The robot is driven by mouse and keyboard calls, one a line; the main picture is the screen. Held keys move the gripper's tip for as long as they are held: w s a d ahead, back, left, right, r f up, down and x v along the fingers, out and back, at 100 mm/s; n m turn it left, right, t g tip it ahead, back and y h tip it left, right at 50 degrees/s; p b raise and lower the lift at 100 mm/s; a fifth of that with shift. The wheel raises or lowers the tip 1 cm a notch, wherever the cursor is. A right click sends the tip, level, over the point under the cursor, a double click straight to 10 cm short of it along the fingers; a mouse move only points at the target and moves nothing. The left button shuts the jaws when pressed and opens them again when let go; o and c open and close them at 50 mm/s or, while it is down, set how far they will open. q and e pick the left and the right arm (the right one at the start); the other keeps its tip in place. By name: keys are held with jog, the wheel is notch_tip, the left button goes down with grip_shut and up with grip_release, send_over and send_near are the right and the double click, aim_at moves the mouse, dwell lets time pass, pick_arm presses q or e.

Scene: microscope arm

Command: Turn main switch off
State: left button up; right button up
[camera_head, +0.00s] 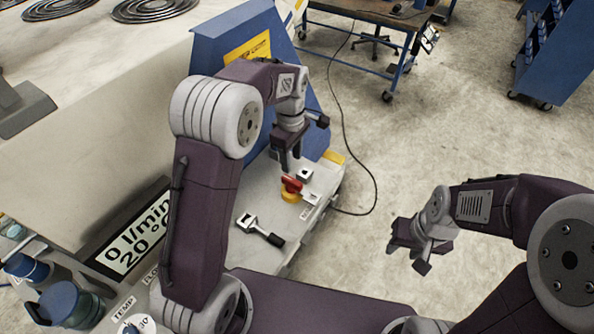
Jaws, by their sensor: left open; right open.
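The main switch (291,188) is a red rotary handle on a yellow base, set on the pale panel top (262,206) of the machine. My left gripper (290,163) is open, pointing down just above and behind the red handle. A small gap seems to lie between fingers and handle, but I cannot tell whether they touch. My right gripper (408,250) is open and empty, away from the panel at the right, over the floor.
A black-handled lever (264,232) lies on the panel left of the switch. A blue housing (215,45) stands behind my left arm. A dark cable (365,165) runs across the floor. A workbench (375,12) and blue cart (555,60) stand far back.

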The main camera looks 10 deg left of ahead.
aim_at(292, 180)
pick_arm(q)
jog(key=f, duration=0.8)
jog(key=shift+s+f+p, duration=0.15)
jog(key=shift+s+p, duration=0.1)
jog(key=shift+p, duration=0.15)
jog(key=shift+s+f, duration=0.15)
jog(key=shift+f, duration=0.05)
jog(key=shift+d+f, duration=0.1)
jog(key=shift+c, duration=0.3)
jog(key=shift+w, duration=0.2)
grip_shut()
jog(key=shift+w, duration=0.1)
